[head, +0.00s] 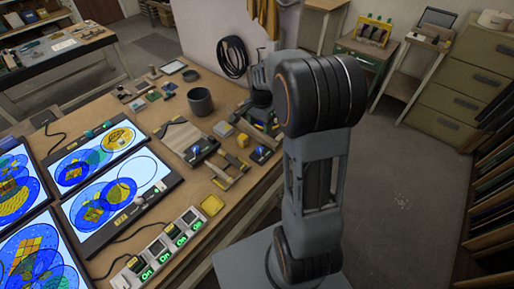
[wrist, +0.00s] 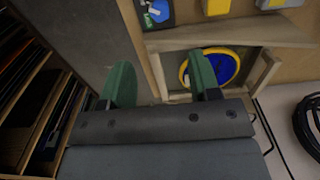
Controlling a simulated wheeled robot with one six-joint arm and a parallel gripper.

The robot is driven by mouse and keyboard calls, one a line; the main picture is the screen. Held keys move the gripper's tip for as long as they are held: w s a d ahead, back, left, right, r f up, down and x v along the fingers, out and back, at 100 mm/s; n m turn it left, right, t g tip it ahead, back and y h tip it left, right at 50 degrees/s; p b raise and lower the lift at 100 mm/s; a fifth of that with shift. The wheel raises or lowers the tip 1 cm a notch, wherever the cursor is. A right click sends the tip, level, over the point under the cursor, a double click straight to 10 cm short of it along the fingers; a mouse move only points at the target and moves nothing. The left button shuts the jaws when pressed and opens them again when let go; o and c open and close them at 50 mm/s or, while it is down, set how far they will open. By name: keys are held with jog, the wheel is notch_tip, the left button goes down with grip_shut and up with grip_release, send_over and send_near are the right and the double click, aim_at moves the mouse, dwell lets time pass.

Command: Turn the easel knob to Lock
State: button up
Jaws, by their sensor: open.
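In the head view a blue knob (head: 196,150) sits on a dark plate at the near end of a wooden board (head: 180,135). A second blue knob (head: 262,152) sits on a dark plate near the table's right edge. I cannot tell for certain which is the easel knob, and their markings are too small to read. In the wrist view a blue dial with a pale pointer (wrist: 158,12) shows at the top edge, partly cut off. My gripper (wrist: 162,82) is open and empty, its green fingers apart, well short of the dial. The arm hides it in the head view.
A wooden frame around a yellow-rimmed blue disc (wrist: 222,66) lies just beyond my fingers. Lit panels (head: 118,197), green-lit switches (head: 163,246) and a dark pot (head: 200,101) stand on the table (head: 215,232). The floor (head: 405,185) at right is clear.

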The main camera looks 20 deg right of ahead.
aim_at(260, 149)
notch_tip(260, 149, down, 13)
jog(key=shift+a+f+p, duration=0.1)
jog(key=shift+f+p, duration=0.05)
jog(key=shift+p, duration=0.7)
jog(key=c, duration=0.9)
jog(key=shift+c, duration=0.2)
